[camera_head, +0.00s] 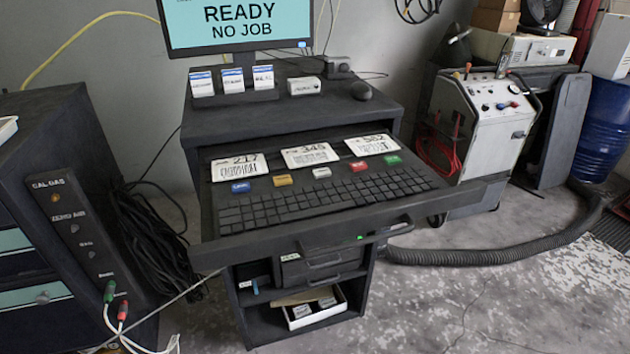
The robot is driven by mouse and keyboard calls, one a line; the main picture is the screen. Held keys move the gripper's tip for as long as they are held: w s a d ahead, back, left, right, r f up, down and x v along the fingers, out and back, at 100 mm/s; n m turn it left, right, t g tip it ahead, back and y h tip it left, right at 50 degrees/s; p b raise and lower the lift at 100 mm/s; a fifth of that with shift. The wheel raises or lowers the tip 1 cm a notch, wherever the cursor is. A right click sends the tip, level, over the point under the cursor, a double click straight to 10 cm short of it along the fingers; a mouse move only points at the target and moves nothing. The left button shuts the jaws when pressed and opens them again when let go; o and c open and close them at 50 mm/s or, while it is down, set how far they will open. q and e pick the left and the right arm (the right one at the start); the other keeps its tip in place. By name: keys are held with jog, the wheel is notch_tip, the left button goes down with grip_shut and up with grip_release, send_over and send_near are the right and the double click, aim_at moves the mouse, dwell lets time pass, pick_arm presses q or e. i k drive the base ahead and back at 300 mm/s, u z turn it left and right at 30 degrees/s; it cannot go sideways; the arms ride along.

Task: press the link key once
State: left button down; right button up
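The keyboard (330,198) lies in the pulled-out drawer of a dark cabinet. A row of coloured keys sits along its back edge: a blue key (240,187), a yellow key (282,180), a white key (321,172), a red key (360,168) and a green key (393,160). Their lettering is too small to read, so I cannot tell which is the link key. The monitor (238,25) above shows "READY NO JOB". Neither of my grippers is in view.
Three printed cards, such as the middle one (310,155), lie behind the keys. A gas cabinet (75,230) stands left, a white machine (490,115) right. A hose (500,252) crosses the floor. Space above the keyboard is clear.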

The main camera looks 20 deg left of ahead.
aim_at(243, 187)
jog(key=z, duration=1.3)
jog(key=i, duration=1.55)
jog(key=u, duration=3.25)
